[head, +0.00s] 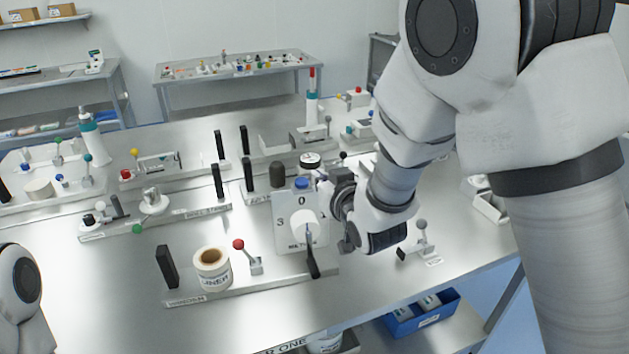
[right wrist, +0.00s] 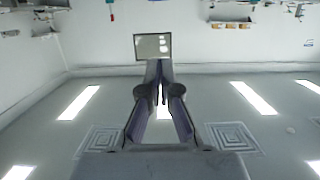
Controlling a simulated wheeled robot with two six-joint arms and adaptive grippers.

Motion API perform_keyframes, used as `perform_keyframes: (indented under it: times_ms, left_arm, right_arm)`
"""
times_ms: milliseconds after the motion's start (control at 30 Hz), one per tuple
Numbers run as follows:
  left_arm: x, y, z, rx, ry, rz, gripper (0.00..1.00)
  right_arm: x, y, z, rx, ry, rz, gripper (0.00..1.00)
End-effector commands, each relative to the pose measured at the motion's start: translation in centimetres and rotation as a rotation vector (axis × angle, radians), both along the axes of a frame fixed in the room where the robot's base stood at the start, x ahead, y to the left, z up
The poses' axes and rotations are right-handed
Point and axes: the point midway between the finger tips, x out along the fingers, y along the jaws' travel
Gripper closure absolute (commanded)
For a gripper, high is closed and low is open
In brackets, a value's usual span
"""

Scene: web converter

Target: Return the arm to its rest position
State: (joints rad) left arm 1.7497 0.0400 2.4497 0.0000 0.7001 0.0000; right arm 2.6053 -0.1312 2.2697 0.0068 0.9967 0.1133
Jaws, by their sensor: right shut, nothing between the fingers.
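My right arm comes in from the right of the head view, with its elbow high and its wrist low over the bench. My right gripper (head: 322,178) is small and partly hidden by the wrist, beside the white dial panel (head: 283,226) with the blue knob (head: 302,183). I cannot tell the gap between them. In the right wrist view the fingers (right wrist: 162,88) are together, with nothing between them. That view shows walls and ceiling lights upside down. A piece of my left arm shows at the lower left of the head view; its gripper is out of frame.
The metal bench (head: 110,275) carries a label roll (head: 212,268), a red-knobbed lever (head: 248,257), black posts (head: 167,266) and a grey-knobbed lever (head: 421,236) near my right wrist. A bottle (head: 90,136) stands at left. A blue bin (head: 421,314) sits below the front edge.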

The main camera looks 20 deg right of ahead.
Motion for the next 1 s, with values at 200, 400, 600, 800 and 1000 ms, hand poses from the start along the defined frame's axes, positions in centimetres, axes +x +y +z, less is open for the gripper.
perform_keyframes:
  times_ms: [200, 400, 600, 800, 1000]
  left_arm:
    - [0.0, 0.0, 0.1, 0.000, 0.000, 0.000, 0.45]
    - [0.0, 0.0, 0.0, 0.000, 0.000, 0.000, 0.45]
    - [0.0, 0.0, -1.1, 0.000, 0.000, 0.000, 0.45]
    - [0.0, 0.0, -3.4, 0.000, 0.000, 0.000, 0.45]
    - [0.0, 0.0, -5.7, 0.000, 0.000, 0.000, 0.45]
  right_arm:
    - [-0.1, 0.0, 0.1, 0.000, 0.000, 0.000, 1.00]
    - [-0.1, 0.0, 0.0, 0.000, 0.000, 0.000, 1.00]
    - [-1.3, -0.6, -7.0, 0.002, 0.134, -0.011, 1.00]
    - [-7.8, -1.9, -23.5, 0.002, 0.491, -0.033, 1.00]
    - [-19.2, -3.0, -37.9, 0.004, 0.888, -0.049, 1.00]
